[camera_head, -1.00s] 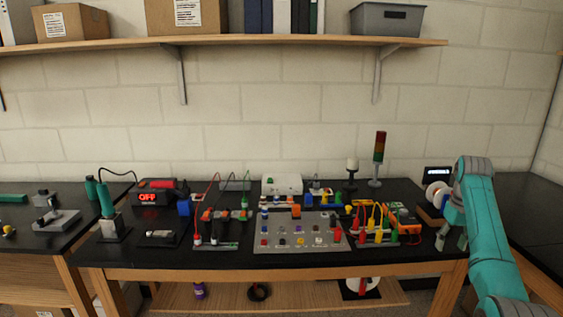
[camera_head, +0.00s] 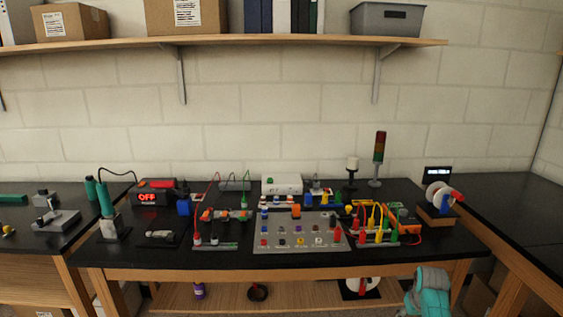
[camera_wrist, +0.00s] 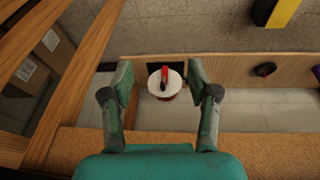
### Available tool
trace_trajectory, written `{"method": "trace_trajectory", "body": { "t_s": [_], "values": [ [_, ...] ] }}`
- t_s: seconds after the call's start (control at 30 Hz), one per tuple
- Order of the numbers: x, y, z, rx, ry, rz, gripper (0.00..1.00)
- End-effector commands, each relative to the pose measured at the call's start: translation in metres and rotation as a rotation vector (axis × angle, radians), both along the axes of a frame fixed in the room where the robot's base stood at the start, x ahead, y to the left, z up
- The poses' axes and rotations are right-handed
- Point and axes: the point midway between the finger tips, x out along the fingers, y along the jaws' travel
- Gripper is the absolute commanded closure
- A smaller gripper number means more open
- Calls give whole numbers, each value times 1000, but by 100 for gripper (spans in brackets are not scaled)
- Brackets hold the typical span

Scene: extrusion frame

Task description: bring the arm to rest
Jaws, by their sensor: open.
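My teal arm (camera_head: 428,292) shows low at the right of the head view, in front of the workbench (camera_head: 300,272) and below its top. My gripper (camera_wrist: 160,82) shows in the wrist view with its two fingers spread wide and nothing held. A white spool with a red part (camera_wrist: 164,84) appears between the fingers in that view, but it lies farther off on the lower shelf and is not touched. The gripper's fingers cannot be made out in the head view.
The black bench top carries a grey button panel (camera_head: 300,232), coloured cables (camera_head: 375,222), a signal tower (camera_head: 379,155) and a spool holder (camera_head: 437,205). A side table (camera_head: 510,220) stands at the right. Wooden beams (camera_wrist: 75,75) run close at the left in the wrist view.

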Motion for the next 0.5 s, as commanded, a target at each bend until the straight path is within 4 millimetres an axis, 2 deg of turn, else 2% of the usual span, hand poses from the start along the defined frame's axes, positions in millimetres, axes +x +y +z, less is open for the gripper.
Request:
{"method": "trace_trajectory", "body": {
  "t_s": [0.03,0.2,0.5],
  "values": [
    [-11,9,-21,-3,-15,2,40],
    [-42,35,-74,-17,-86,5,40],
    [-113,79,-142,-35,-216,12,40]
  ]
}}
